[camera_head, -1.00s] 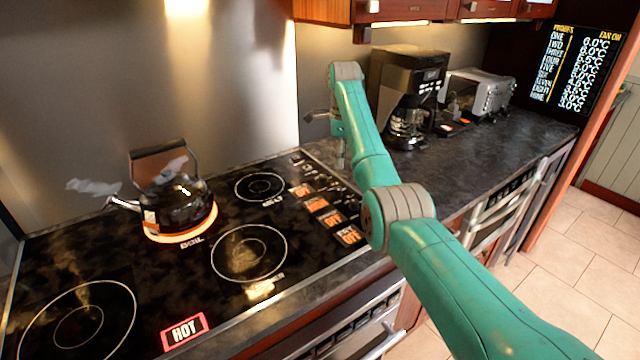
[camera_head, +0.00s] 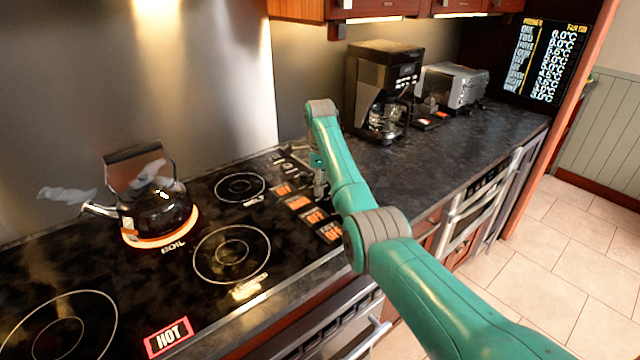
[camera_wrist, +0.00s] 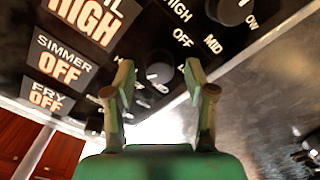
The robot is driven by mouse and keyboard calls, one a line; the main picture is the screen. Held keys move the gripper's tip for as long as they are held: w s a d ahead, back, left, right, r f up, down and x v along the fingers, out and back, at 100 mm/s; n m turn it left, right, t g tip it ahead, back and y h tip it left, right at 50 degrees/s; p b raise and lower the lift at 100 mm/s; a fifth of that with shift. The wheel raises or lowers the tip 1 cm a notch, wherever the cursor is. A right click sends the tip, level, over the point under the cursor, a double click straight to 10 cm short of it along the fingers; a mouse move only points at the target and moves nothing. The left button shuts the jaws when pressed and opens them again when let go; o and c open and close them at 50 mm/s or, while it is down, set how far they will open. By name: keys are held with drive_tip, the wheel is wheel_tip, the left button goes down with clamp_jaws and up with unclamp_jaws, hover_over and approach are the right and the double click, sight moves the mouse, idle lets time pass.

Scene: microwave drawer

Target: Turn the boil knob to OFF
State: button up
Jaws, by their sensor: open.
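The stove's control panel (camera_head: 305,205) lies at the right of the cooktop. In the wrist view, an orange display reading HIGH (camera_wrist: 85,20), its upper word cut off to "IL", is lit. A round black knob (camera_wrist: 158,75), apparently the boil knob, shows between and beyond my fingertips, in line with that display. My gripper (camera_wrist: 158,78) is open and empty, one finger on each side of the knob in the picture. I cannot tell whether the fingers touch it. In the head view, my gripper (camera_head: 320,185) is low over the panel, and the knob is hidden.
A black kettle (camera_head: 157,210) steams on a glowing orange burner marked BOIL. A HOT sign (camera_head: 168,337) is lit at the front. Other knobs (camera_wrist: 229,10) flank the central one. Displays for SIMMER (camera_wrist: 60,62) and FRY read OFF. A coffee maker (camera_head: 382,90) stands behind on the counter.

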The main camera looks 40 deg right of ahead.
clamp_jaws()
